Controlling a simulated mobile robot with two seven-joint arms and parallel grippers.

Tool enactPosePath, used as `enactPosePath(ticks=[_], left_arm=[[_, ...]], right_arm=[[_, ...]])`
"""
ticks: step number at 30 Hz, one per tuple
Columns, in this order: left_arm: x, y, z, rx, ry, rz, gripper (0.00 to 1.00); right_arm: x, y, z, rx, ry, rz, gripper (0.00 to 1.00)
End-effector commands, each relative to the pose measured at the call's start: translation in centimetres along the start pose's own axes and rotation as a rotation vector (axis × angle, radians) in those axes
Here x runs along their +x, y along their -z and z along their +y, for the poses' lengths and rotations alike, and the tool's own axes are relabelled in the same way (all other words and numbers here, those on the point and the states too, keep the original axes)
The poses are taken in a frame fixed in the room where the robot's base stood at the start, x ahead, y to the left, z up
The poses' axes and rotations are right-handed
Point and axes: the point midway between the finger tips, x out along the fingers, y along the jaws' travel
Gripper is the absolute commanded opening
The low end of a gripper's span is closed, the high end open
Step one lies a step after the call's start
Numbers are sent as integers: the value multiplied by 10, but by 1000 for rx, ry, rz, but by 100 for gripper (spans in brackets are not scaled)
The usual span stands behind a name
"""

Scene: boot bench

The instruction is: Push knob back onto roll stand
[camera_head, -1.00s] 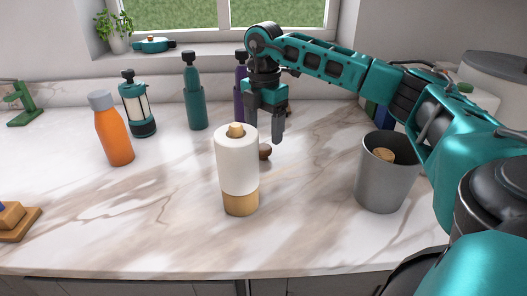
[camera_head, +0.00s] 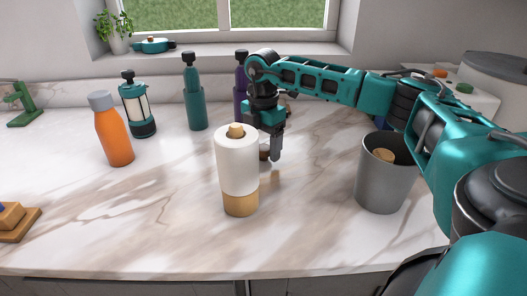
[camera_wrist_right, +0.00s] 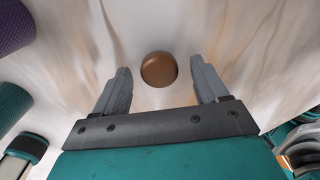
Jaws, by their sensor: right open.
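The roll stand with its white paper roll (camera_head: 237,165) stands upright on the counter, with a wooden base (camera_head: 240,205) below and a wooden post top (camera_head: 236,130) above. The brown round knob (camera_head: 264,152) lies on the counter behind and right of the roll, partly hidden by it and by my gripper. My right gripper (camera_head: 275,155) points down at the knob. In the right wrist view the knob (camera_wrist_right: 159,69) lies between and just beyond the tips of the open fingers (camera_wrist_right: 160,78), touching neither. My left gripper is not in view.
A grey bin (camera_head: 382,185) with a wooden item inside stands at right. An orange bottle (camera_head: 114,137), a lantern (camera_head: 139,112), a teal bottle (camera_head: 195,100) and a purple bottle (camera_head: 240,72) stand at left and behind. The front counter is clear.

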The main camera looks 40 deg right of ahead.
Motion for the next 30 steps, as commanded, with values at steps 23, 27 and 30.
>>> enactPosePath(ticks=[23,27,30], left_arm=[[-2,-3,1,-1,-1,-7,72],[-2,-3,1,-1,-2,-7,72],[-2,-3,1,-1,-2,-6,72]], right_arm=[[-1,0,0,0,-1,0,14],[-1,0,0,0,-1,0,14],[-5,0,1,0,-3,1,14]])
